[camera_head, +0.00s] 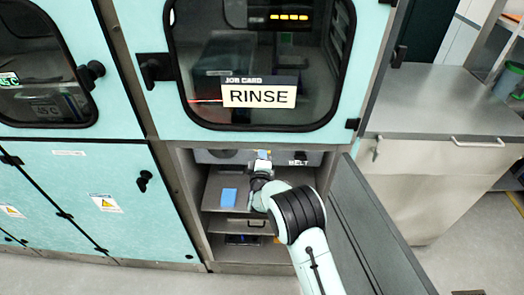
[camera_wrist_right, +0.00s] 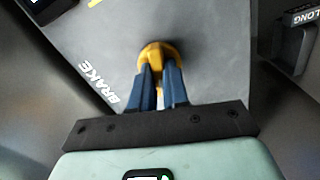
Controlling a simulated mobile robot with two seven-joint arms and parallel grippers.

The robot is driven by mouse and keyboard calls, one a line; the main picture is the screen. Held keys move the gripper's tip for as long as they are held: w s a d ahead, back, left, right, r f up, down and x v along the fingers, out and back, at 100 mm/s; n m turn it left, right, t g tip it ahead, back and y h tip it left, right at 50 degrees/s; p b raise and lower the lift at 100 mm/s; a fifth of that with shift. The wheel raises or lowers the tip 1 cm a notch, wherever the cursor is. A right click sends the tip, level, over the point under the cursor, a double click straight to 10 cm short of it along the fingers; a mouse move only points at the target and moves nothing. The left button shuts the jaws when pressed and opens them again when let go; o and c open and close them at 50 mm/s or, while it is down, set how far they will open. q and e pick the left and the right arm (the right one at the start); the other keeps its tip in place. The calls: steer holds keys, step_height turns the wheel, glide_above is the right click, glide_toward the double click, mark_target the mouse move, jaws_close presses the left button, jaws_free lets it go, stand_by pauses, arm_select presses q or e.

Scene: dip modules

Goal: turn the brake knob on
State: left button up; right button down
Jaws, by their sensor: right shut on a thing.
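The brake knob (camera_wrist_right: 158,50) is yellow and rounded, on a grey panel (camera_wrist_right: 215,50) with the word BRAKE printed to its left. My right gripper (camera_wrist_right: 158,75) has its two blue fingers shut on the knob. The fingers hide the near part of the knob, and I cannot tell which way it is turned. In the head view my right gripper (camera_head: 262,160) reaches into the open lower compartment, at the panel along its top. There the knob is hidden behind the gripper. My left gripper is not in view.
A BELT label (camera_head: 299,161) sits right of my gripper. A blue block (camera_head: 228,195) lies on the shelf below. The open grey door (camera_head: 372,235) stands close to the right of my arm. A RINSE card (camera_head: 259,96) is on the window above.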

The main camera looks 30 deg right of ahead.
steer(key=shift+n+p, duration=0.45)
steer(key=shift+n, duration=0.75)
steer(key=c, duration=1.1)
jaws_free()
steer(key=shift+s+a, duration=0.1)
steer(key=b+v, duration=0.1)
steer(key=v, duration=1.2)
steer(key=shift+s, duration=0.15)
